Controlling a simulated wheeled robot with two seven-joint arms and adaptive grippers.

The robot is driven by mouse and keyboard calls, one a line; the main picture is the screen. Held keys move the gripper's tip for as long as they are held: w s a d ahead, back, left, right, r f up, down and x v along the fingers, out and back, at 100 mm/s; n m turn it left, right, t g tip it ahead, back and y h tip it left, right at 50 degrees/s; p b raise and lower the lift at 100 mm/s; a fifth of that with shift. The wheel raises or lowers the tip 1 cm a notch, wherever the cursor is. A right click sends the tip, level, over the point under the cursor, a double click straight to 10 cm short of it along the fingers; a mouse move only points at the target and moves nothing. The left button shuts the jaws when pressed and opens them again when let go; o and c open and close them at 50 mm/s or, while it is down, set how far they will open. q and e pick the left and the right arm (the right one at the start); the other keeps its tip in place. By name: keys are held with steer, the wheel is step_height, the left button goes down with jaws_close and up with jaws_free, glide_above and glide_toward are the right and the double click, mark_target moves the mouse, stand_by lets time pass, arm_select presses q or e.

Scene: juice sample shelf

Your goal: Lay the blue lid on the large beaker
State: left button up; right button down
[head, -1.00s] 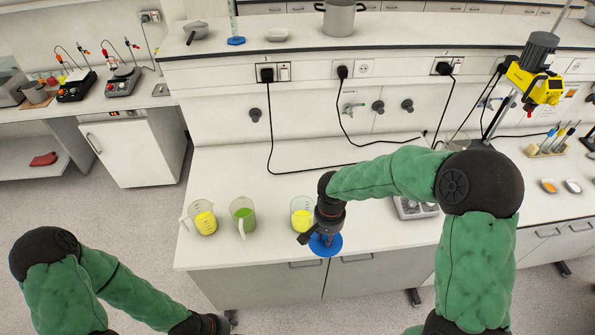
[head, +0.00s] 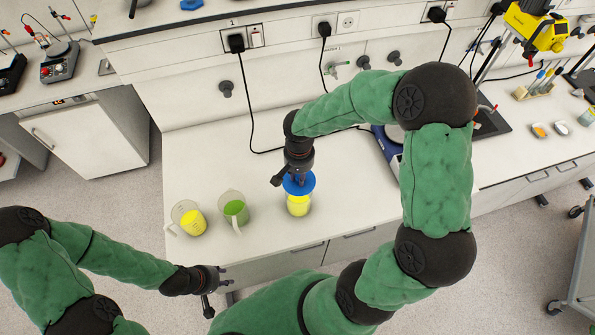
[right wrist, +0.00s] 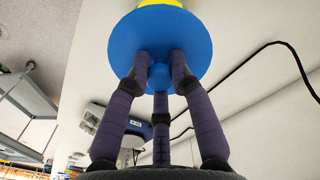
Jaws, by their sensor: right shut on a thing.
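The blue lid (head: 300,187) is a flat round disc with a knob. My right gripper (head: 297,172) is shut on the knob. In the right wrist view the fingers (right wrist: 160,72) close around the knob of the lid (right wrist: 125,45). The lid is over the top of a clear beaker with yellow liquid (head: 298,206), hiding its rim; I cannot tell whether they touch. Yellow (right wrist: 160,3) shows past the lid's edge in the right wrist view. My left gripper (head: 224,284) is open and empty in front of the bench.
A handled beaker with yellow liquid (head: 190,221) and one with green liquid (head: 235,210) stand to the left on the white bench (head: 260,250). A blue-grey device (head: 387,145) stands behind my right arm. A black cable (head: 247,110) hangs down the back wall.

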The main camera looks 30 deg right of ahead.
step_height(320, 180, down, 2)
steer(key=shift+b, duration=0.45)
steer(key=shift+f+b, duration=1)
steer(key=shift+f, duration=0.75)
steer(key=shift+f+b, duration=0.65)
steer(key=c, duration=1)
jaws_free()
step_height(320, 180, up, 12)
steer(key=shift+r, duration=0.1)
